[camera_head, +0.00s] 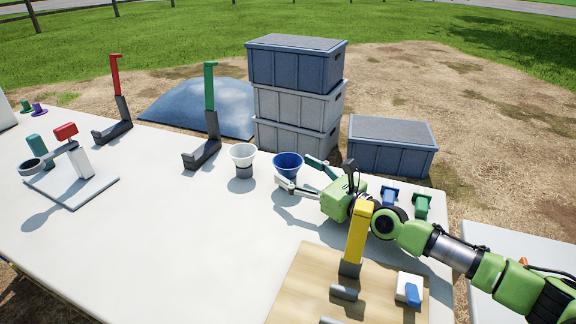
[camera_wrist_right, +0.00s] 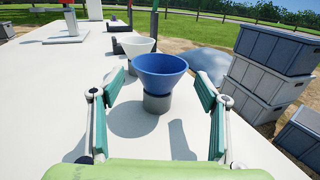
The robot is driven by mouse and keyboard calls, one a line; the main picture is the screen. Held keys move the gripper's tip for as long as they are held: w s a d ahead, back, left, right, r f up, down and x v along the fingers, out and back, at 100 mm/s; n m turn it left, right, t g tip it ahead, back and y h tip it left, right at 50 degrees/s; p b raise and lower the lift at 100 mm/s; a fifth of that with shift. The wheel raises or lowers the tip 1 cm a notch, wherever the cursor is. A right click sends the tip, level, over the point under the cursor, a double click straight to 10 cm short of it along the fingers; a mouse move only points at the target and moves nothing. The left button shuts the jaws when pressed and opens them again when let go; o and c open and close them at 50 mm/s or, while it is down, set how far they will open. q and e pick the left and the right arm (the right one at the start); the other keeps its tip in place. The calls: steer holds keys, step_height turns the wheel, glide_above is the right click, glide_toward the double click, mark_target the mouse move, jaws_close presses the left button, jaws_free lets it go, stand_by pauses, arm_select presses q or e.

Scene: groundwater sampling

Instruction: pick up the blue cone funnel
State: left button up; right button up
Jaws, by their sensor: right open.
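The blue cone funnel (camera_head: 288,160) stands upright in a grey base on the white table, just right of the white funnel (camera_head: 242,155). In the right wrist view the blue funnel (camera_wrist_right: 160,70) is centred ahead, its grey base (camera_wrist_right: 157,102) below it. My right gripper (camera_head: 301,174) is open, with its fingers pointing at the funnel. In the wrist view the green finger pads (camera_wrist_right: 157,115) stand to either side, a little short of the funnel, with a gap on both sides. The white funnel (camera_wrist_right: 137,47) is behind it. My left gripper is not in view.
Green-handled (camera_head: 210,90) and red-handled (camera_head: 116,80) stands are at the table's back edge. Stacked crates (camera_head: 296,65) stand beyond the table. A wooden board (camera_head: 300,285) with a yellow-handled tool (camera_head: 357,230) lies near my right arm. The table's middle (camera_head: 180,240) is clear.

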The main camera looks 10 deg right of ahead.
mark_target(288, 166)
steer(key=x, duration=0.3)
steer(key=shift+w+a+f, duration=0.15)
steer(key=shift+w, duration=0.1)
steer(key=c, duration=1)
steer(key=shift+c, duration=0.2)
